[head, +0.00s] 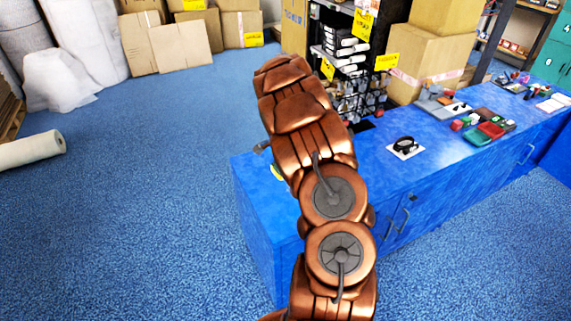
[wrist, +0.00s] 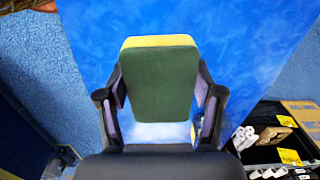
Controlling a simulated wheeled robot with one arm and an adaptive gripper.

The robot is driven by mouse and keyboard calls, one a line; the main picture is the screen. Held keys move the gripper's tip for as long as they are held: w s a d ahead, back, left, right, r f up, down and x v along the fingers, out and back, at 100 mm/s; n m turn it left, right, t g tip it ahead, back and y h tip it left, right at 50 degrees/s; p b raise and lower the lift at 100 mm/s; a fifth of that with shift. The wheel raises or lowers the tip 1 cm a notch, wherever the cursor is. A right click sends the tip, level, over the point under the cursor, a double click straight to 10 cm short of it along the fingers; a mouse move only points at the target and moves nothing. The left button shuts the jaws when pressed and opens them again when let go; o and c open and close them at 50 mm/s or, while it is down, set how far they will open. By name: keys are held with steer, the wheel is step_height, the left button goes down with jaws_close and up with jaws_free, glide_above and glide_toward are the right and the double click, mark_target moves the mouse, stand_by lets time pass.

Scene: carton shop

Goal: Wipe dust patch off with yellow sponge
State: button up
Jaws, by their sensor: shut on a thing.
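The sponge (wrist: 158,82) is in the wrist view, with a dark green broad face toward the camera and a yellow edge at its top. My gripper (wrist: 158,76) is shut on it, one finger at each side. A whitish patch (wrist: 160,132), which looks like the dust patch, shows on the blue counter top below the sponge in the picture; the sponge and gripper hide part of it. I cannot tell whether the sponge touches the counter. In the head view my arm hides most of the gripper and the patch; a small yellow bit shows beside the arm.
The blue counter (head: 262,232) runs to the right. A black rack (head: 345,50) stands behind my arm. The floor at left is open.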

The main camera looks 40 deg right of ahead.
steer(key=shift+s+d, duration=0.2)
steer(key=shift+d, duration=0.1)
steer(key=shift+f, duration=2.45)
steer(key=shift+a, duration=0.15)
